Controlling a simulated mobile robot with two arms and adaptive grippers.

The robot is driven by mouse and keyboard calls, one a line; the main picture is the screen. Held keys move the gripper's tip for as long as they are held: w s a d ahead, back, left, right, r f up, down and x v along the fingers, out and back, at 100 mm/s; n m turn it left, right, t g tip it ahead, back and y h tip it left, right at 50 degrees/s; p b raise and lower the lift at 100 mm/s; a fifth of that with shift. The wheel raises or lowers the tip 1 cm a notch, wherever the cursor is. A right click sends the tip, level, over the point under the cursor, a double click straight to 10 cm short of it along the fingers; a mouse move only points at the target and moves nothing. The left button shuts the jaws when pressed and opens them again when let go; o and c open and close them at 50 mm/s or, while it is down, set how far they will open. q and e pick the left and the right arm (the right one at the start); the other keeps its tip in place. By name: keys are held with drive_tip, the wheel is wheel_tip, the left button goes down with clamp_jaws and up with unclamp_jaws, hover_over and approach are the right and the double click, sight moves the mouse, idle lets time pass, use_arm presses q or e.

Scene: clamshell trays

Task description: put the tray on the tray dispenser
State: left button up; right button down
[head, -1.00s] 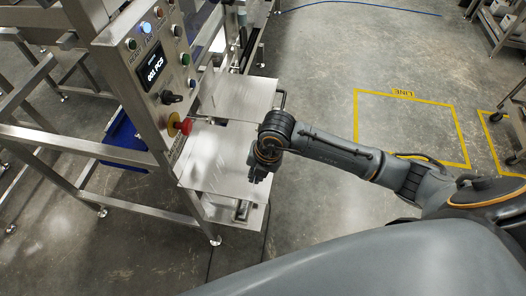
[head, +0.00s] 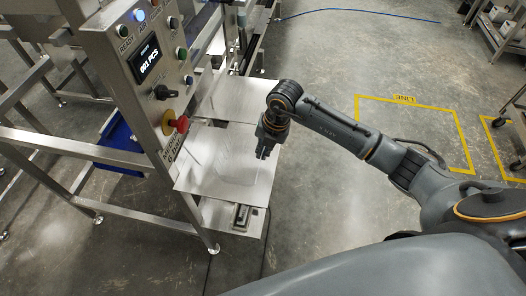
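A clear, thin-walled tray (head: 232,163) shows only as a faint outline on the lower steel plate of the machine, left of my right gripper. It is hard to tell from the plate beneath it. My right gripper (head: 262,156) points down over the plate's right part, at the tray's right side. Its fingertips are small and dark, so I cannot tell whether they are apart or touch the tray. My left gripper is out of view. I cannot tell which part of the machine is the tray dispenser.
A control panel (head: 155,62) with buttons, a display and a red stop knob (head: 180,124) stands left of the plate. A second steel plate (head: 228,98) lies behind. Steel frame bars fill the left. The floor (head: 330,60) on the right is open, with yellow markings.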

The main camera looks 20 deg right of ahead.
drive_tip(key=shift+f, duration=0.1)
drive_tip(key=shift+f, duration=0.15)
drive_tip(key=c, duration=1.5)
unclamp_jaws()
drive_tip(key=shift+r, duration=0.35)
drive_tip(key=b+v, duration=0.1)
drive_tip(key=v, duration=1)
drive_tip(key=shift+s+r+b, duration=0.1)
drive_tip(key=shift+r+b, duration=0.25)
drive_tip(key=shift+r, duration=0.05)
